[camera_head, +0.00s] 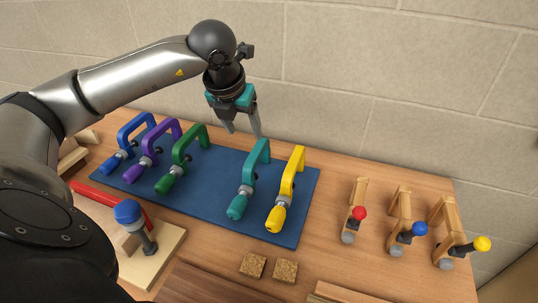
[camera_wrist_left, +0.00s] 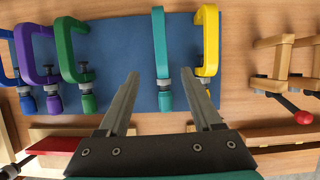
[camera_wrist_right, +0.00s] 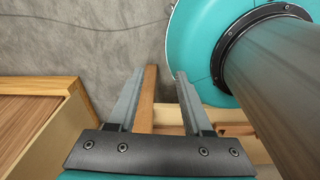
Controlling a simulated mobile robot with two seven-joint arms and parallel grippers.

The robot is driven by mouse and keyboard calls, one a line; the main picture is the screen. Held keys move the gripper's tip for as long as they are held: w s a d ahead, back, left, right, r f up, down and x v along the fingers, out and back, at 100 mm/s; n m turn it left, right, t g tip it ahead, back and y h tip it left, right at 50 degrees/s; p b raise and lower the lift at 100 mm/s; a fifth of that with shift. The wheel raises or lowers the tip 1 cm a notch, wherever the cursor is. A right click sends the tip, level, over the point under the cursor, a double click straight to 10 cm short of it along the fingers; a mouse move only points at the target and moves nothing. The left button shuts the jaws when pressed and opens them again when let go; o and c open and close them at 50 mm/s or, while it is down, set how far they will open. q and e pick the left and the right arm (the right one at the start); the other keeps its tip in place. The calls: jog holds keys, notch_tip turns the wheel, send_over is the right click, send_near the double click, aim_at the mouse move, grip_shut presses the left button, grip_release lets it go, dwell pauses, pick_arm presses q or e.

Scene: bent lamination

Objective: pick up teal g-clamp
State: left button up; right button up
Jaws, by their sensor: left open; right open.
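The teal g-clamp (camera_head: 248,182) lies on a blue mat (camera_head: 217,162), between the green g-clamp (camera_head: 180,160) and the yellow g-clamp (camera_head: 286,190). My left gripper (camera_head: 243,133) is open and empty above the far side of the mat, close to the top of the teal clamp. In the left wrist view the teal clamp (camera_wrist_left: 160,60) shows ahead of and between the open fingers (camera_wrist_left: 160,78), apart from both. My right gripper (camera_wrist_right: 158,75) is open and empty in the right wrist view, away from the clamps.
Blue (camera_head: 128,140) and purple (camera_head: 155,148) g-clamps stand left on the mat. Wooden clamps with red (camera_head: 359,212), blue (camera_head: 419,229) and yellow (camera_head: 482,243) knobs stand right. Two cork blocks (camera_head: 268,267) lie in front. A brick wall (camera_head: 360,60) is behind.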

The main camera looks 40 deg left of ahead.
pick_arm(q)
send_near(254, 154)
jog(key=shift+a+f, duration=0.25)
jog(key=shift+f, duration=0.95)
jog(key=x, duration=0.4)
jog(key=shift+w+b, duration=0.1)
jog(key=shift+b, duration=0.2)
jog(key=shift+w+f, duration=0.15)
jog(key=shift+f, duration=0.2)
jog(key=x, duration=0.5)
jog(key=shift+w+d+r, duration=0.1)
jog(key=shift+w, duration=0.15)
pick_arm(e)
jog(key=shift+s+f, duration=0.5)
jog(key=shift+s, duration=0.05)
pick_arm(q)
grip_shut()
jog(key=shift+r, duration=0.1)
